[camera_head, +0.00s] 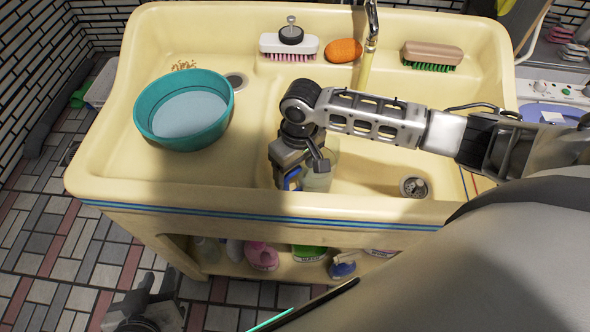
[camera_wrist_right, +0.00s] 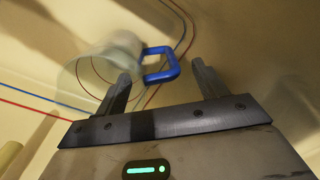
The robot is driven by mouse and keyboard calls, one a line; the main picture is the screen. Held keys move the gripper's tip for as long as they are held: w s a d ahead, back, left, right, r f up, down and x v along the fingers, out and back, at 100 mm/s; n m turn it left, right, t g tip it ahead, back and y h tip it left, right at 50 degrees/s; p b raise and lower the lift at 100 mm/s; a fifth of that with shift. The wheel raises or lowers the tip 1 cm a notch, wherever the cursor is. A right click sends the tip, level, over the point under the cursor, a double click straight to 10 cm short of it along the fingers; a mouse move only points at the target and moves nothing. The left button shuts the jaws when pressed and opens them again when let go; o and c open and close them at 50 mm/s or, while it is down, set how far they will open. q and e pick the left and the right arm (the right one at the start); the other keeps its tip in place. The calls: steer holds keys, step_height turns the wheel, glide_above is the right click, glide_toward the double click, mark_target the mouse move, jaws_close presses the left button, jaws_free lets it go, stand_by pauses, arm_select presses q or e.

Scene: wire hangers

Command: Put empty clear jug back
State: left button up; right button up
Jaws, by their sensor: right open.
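The clear jug (camera_head: 318,181) sits in the right basin of the cream sink, partly hidden by my right arm. Its blue handle (camera_head: 293,179) shows beside my right gripper (camera_head: 306,172). In the right wrist view the clear jug (camera_wrist_right: 88,67) appears tilted, with its blue handle (camera_wrist_right: 172,73) near the fingertips. My right gripper (camera_wrist_right: 160,82) is open there, its fingers to either side of the handle and not closed on it. My left gripper (camera_head: 157,284) is low at the left, in front of the sink and apart from the jug; its jaw opening is unclear.
A teal basin (camera_head: 142,121) of water stands on the left of the sink (camera_head: 250,190). Two brushes (camera_head: 290,46) (camera_head: 432,55) and an orange sponge (camera_head: 343,50) lie along the back, with the tap (camera_head: 372,22) between. Bottles (camera_head: 262,256) stand on the shelf below.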

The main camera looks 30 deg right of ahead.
step_height(320, 180, up, 10)
steer(key=p, duration=0.1)
steer(key=shift+d+r, duration=0.25)
steer(key=shift+d, duration=0.15)
steer(key=shift+w, duration=0.1)
